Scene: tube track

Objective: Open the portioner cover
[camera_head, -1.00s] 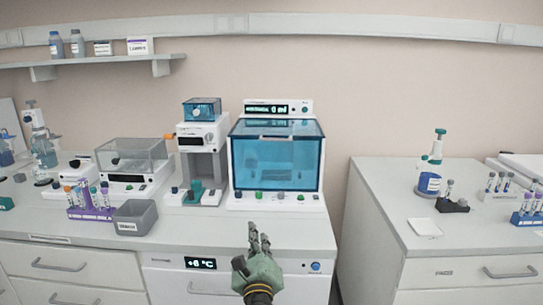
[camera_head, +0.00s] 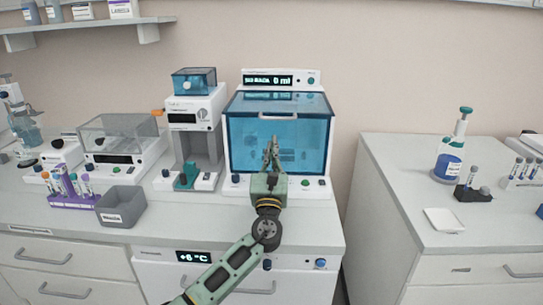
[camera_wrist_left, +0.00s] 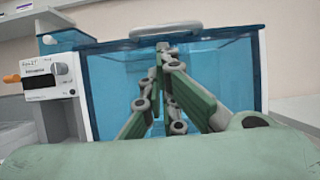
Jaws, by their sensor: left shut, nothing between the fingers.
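The portioner is the white machine with a "0 ml" display (camera_head: 268,79) on top and a clear blue cover (camera_head: 308,130) over its front. The cover looks closed. Its pale handle (camera_wrist_left: 165,31) shows at the top edge of the cover in the left wrist view. My left gripper (camera_head: 272,142) is shut and empty in front of the cover, with its fingertips pointing at it. In the left wrist view its fingertips (camera_wrist_left: 161,48) lie just below the handle in the picture. I cannot tell whether they touch the cover. My right gripper is not in view.
A smaller white device with a blue box top (camera_head: 194,82) stands close on the left. A clear-lidded device (camera_head: 118,135), a grey bin (camera_head: 121,206) and a purple tube rack (camera_head: 72,190) are further left. A gap separates this bench from the right counter (camera_head: 405,190).

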